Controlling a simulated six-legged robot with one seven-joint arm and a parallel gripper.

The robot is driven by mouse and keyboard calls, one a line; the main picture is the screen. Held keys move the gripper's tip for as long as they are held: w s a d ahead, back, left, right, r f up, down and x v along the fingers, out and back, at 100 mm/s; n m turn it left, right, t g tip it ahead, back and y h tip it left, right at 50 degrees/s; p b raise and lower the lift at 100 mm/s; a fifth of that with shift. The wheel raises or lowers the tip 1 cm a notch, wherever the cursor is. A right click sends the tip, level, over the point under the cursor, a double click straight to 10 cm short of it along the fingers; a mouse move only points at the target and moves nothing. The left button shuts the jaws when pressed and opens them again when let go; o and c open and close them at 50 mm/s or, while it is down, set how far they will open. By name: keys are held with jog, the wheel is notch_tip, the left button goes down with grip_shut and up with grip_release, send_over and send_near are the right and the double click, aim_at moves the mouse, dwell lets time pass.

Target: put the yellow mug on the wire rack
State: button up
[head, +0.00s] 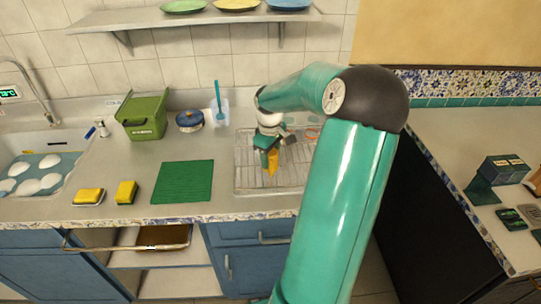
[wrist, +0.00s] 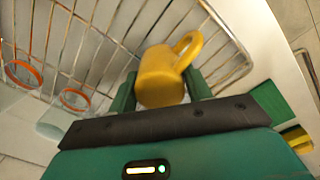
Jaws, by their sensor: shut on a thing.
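The yellow mug (head: 272,163) is over the wire rack (head: 244,182) in the head view, below my gripper (head: 268,156). In the wrist view the mug (wrist: 158,78) sits between the two green fingers of my gripper (wrist: 162,90), with its handle toward the upper right. The gripper is shut on the mug. Wires of the rack (wrist: 73,50) show behind the mug. I cannot tell whether the mug touches the rack. My arm hides the rack's right part in the head view.
Two orange-rimmed vessels (wrist: 22,73) are at the rack's left in the wrist view. A green mat (head: 183,181), sponges (head: 126,191), a green bin (head: 143,116), a blue pot (head: 189,120) and a brush holder (head: 218,112) stand left of the rack. A shelf (head: 150,18) hangs above.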

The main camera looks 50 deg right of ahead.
jog(key=o, duration=1.1)
jog(key=shift+f, duration=0.15)
jog(key=shift+c, duration=0.2)
notch_tip(320, 180, up, 12)
jog(key=w+a+r+t+h, duration=0.1)
jog(key=w+a+r, duration=0.15)
jog(key=a, duration=0.95)
jog(key=w+a+r+h, duration=0.1)
jog(key=a+r, duration=0.2)
jog(key=a, duration=0.9)
jog(key=s+a+t+y, duration=0.1)
jog(key=s+a+t, duration=0.1)
jog(key=s+a, duration=0.3)
jog(key=s+a+t+y, duration=0.1)
jog(key=s+a, duration=0.5)
jog(key=a, duration=0.6)
jog(key=shift+a+f+m+t, duration=0.2)
jog(key=shift+m+t, duration=0.1)
jog(key=shift+t, duration=0.5)
